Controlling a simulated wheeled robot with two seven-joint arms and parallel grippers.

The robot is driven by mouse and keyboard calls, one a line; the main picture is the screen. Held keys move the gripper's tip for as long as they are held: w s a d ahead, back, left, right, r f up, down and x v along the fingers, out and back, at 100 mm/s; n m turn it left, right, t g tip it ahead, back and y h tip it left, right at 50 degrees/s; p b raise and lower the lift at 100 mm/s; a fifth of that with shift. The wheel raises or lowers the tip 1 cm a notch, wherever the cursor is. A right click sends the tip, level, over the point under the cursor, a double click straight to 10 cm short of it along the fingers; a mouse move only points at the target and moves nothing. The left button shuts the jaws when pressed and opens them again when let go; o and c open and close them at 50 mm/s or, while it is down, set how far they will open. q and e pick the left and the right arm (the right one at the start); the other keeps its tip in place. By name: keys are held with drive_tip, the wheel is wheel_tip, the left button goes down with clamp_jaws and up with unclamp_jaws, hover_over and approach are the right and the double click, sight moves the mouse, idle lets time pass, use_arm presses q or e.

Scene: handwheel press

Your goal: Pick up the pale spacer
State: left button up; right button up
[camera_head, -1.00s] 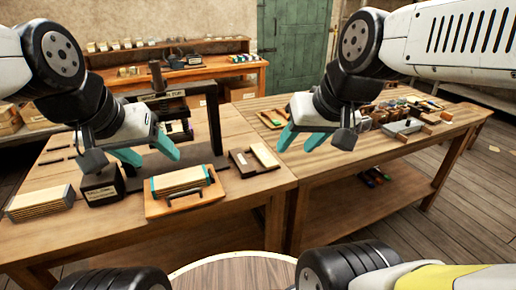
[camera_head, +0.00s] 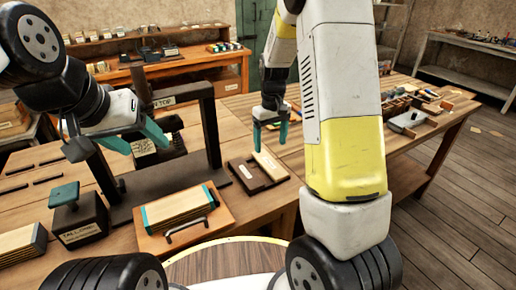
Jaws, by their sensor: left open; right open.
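The pale spacer (camera_head: 270,166) is a light wooden strip lying in a dark tray (camera_head: 247,185) on the near table. My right gripper (camera_head: 270,146) points straight down with its teal fingers apart, just above the far end of the spacer. I cannot tell whether the fingertips touch it. My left gripper (camera_head: 137,141) is open and empty, in front of the dark press frame (camera_head: 210,130) and left of the tray.
A wooden board with a handle (camera_head: 212,216) carries a teal-ended pale stack (camera_head: 178,207) left of the tray. A dark labelled block with a teal top (camera_head: 84,217) and another pale stack (camera_head: 22,243) stand further left. Small parts crowd the right table.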

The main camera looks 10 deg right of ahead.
sight(269, 163)
drive_tip(key=shift+w+f, duration=0.2)
drive_tip(key=shift+f, duration=0.25)
wheel_tip(269, 163, down, 8)
drive_tip(key=shift+w+r, duration=0.15)
drive_tip(key=shift+r, duration=0.1)
drive_tip(key=c, duration=1.5)
drive_tip(key=shift+r, duration=0.1)
